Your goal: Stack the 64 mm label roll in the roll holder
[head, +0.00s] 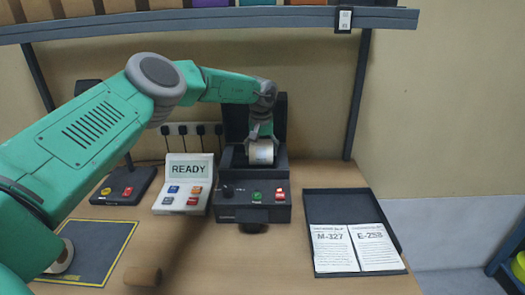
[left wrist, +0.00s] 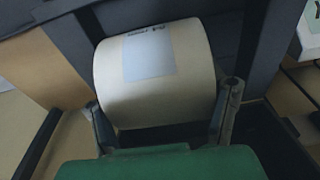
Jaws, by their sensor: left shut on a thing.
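A cream label roll (head: 262,153) with a pale printed patch is held by my left gripper (head: 262,138). In the left wrist view the roll (left wrist: 155,95) sits between the two fingers, one at each end. The roll is in the open bay of the dark label printer (head: 228,206), in front of its raised lid (head: 280,108). The holder inside the bay is mostly hidden by the roll and gripper, so I cannot tell if the roll rests on it. My right gripper is not in view.
A READY panel (head: 188,168) and a button box (head: 125,186) stand left of the printer. A mat (head: 104,240) with a pale roll (head: 62,258), and a brown core (head: 142,276), lie front left. A dark tray (head: 340,205) with two labels is right. A shelf (head: 220,20) runs above.

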